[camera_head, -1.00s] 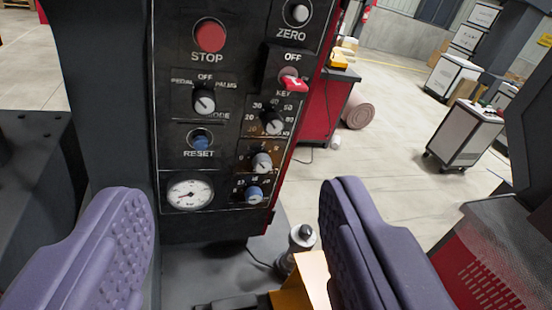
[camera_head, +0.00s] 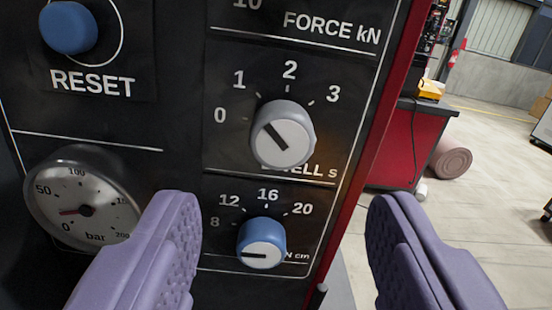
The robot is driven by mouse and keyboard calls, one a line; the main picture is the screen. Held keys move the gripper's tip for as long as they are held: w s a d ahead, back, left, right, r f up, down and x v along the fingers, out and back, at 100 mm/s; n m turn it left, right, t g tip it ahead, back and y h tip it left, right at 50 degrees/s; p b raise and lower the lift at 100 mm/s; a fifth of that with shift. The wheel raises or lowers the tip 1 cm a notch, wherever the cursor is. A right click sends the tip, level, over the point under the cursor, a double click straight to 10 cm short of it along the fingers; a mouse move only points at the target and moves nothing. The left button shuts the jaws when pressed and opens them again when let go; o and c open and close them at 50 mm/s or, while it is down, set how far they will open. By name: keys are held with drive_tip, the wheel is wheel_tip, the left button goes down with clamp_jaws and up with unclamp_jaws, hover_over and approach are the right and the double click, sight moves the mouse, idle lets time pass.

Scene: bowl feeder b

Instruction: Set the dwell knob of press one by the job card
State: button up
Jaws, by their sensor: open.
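The dwell knob (camera_head: 283,137) is grey with a white face and a dark pointer line. It sits on the dark panel under a scale marked 0, 1, 2, 3. Its line points up and left, roughly between 0 and 1. The word below is partly hidden by the knob, with "ELL s" readable. My gripper (camera_head: 283,203) is open and empty. Its two purple fingers stand left and right of the knob's column, lower in the picture and apart from the knob. I see no job card.
A blue knob (camera_head: 262,243) with an 8 to 20 scale sits just below the dwell knob. A blue RESET button (camera_head: 69,27) is upper left, and a bar gauge (camera_head: 84,208) is lower left. The red panel edge (camera_head: 377,140) runs down the right, with open floor beyond.

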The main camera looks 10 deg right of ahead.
sight(282, 146)
drive_tip(key=w, duration=0.4)
drive_tip(key=w+b, duration=0.1)
drive_tip(key=w, duration=0.1)
drive_tip(key=shift+w+d, duration=0.3)
drive_tip(key=shift+w, duration=0.1)
drive_tip(key=c, duration=1)
drive_tip(key=shift+c, duration=0.2)
drive_tip(key=shift+r+m, duration=0.1)
drive_tip(key=shift+m, duration=0.3)
drive_tip(key=m+p, duration=0.2)
drive_tip(key=m, duration=0.1)
drive_tip(key=shift+r+m+p, duration=0.1)
drive_tip(key=shift+m+p, duration=0.2)
drive_tip(key=shift+p, duration=0.05)
drive_tip(key=m+p, duration=0.3)
drive_tip(key=m, duration=0.2)
drive_tip(key=shift+p, duration=0.3)
drive_tip(key=m+p, duration=0.3)
drive_tip(key=m, duration=0.1)
drive_tip(key=shift+m, duration=0.3)
drive_tip(key=shift+s+m+y+p, duration=0.1)
drive_tip(key=shift+m+y+p, duration=0.2)
drive_tip(key=shift+m+p, duration=1.1)
drive_tip(key=shift+m+b, duration=0.4)
drive_tip(key=shift+m, duration=0.1)
